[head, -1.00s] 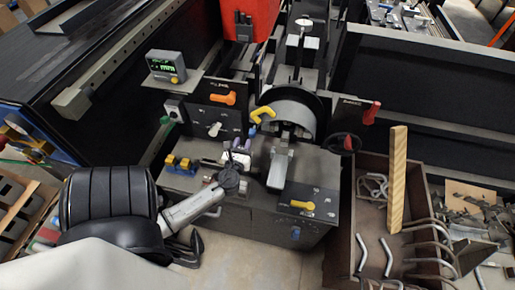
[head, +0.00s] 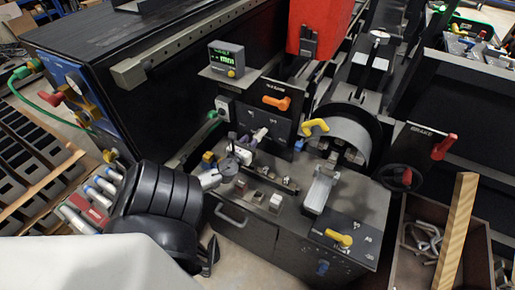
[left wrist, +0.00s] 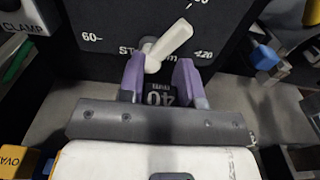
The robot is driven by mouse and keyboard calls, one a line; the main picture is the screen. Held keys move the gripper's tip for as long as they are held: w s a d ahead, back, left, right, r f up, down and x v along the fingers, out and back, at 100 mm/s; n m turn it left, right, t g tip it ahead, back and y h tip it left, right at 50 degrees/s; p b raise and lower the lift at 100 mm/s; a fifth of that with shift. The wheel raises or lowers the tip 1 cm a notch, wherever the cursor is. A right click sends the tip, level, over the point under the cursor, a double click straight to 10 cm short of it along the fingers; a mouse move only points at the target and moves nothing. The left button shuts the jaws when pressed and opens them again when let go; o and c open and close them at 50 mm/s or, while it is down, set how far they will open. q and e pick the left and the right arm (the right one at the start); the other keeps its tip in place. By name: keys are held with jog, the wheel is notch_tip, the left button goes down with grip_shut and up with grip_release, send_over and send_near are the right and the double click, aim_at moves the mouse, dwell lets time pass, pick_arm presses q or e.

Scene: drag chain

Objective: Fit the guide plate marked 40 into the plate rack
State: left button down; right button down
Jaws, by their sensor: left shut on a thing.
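My left gripper (head: 244,144) is over the grey bench top, close in front of the upright control panel. In the left wrist view its two purple fingers (left wrist: 160,82) are shut on a dark guide plate (left wrist: 162,95) marked 40, seen upside down. The plate's lower part is hidden by the gripper. In the head view the plate is too small to make out. I cannot say for sure which fitting is the plate rack. A low dark rail with small pale blocks (head: 275,202) is on the bench, right of the gripper. My right gripper is not in view.
A white lever (left wrist: 168,46) on the dark panel stands just beyond the fingers. A yellow block (left wrist: 18,160) is at lower left in the wrist view. A yellow handle (head: 314,126), handwheel (head: 396,178) and wooden bin (head: 478,232) stand to the right.

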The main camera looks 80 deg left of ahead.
pick_arm(q)
jog(key=shift+s+a+f, duration=0.1)
jog(key=shift+s+a, duration=0.15)
jog(key=shift+f, duration=0.1)
dwell(0.3)
notch_tip(320, 180, down, 5)
jog(key=b, duration=0.4)
jog(key=shift+r, duration=0.2)
dwell(0.5)
dwell(0.8)
dwell(0.7)
